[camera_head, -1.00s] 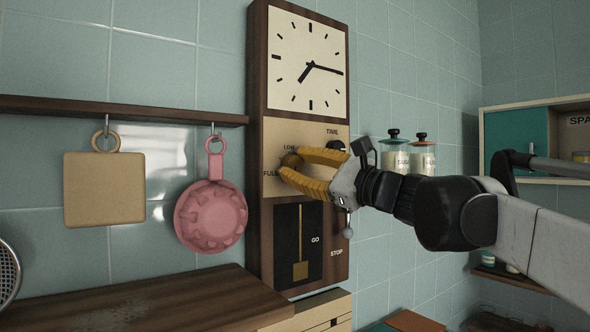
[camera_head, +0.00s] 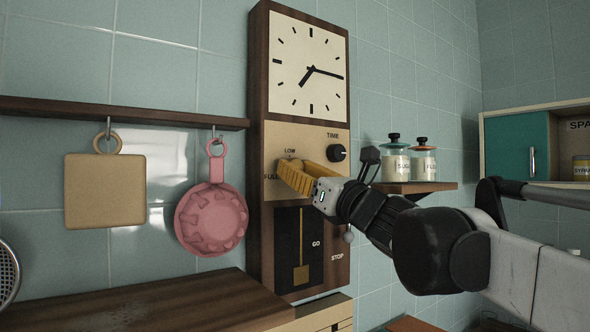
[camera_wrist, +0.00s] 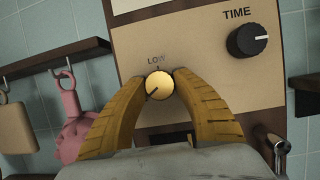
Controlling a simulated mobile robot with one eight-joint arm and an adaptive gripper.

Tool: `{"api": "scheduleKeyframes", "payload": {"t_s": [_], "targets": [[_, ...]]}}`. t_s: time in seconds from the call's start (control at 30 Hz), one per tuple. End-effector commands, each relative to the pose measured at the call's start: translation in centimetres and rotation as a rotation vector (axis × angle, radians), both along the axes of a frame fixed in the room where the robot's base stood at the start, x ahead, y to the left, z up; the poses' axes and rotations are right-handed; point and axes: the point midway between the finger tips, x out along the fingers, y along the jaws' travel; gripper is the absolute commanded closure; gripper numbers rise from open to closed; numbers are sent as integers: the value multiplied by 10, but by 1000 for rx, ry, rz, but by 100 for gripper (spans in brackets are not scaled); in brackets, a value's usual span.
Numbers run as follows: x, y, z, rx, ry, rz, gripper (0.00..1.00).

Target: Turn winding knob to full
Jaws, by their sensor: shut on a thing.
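The winding knob (camera_wrist: 160,86) is a small round brass knob on the cream panel of the wall clock (camera_head: 256,60), below the "LOW" label. In the wrist view its dark pointer line points down and left. "FULL" is printed at the panel's left in the head view. My gripper (camera_wrist: 160,84) has yellow ribbed fingers, shut on the knob from both sides. In the head view my gripper (camera_head: 292,170) reaches in from the right, and its fingers mostly hide the knob.
A black TIME knob (camera_head: 337,153) sits right of my fingers. Below are the pendulum window (camera_head: 290,225) with "GO" and "STOP" labels and a small lever (camera_head: 349,237). Jars (camera_head: 396,160) stand on a shelf at right. A pink pan (camera_head: 211,218) and a board (camera_head: 104,190) hang at left.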

Motion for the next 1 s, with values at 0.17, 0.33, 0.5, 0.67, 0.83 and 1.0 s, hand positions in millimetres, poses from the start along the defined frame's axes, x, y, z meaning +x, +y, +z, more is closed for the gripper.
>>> {"api": "scheduleKeyframes", "payload": {"t_s": [0.17, 0.33, 0.5, 0.67, 0.83, 1.0], "targets": [[0, 0, 2, 36, 22, 2, 96], [0, 0, 2, 45, 28, 2, 96], [0, 0, 2, 45, 28, 1, 96], [0, 0, 2, 45, 28, 2, 60], [0, 0, 1, 43, 27, 1, 42], [0, 0, 1, 43, 28, 0, 42]]}}
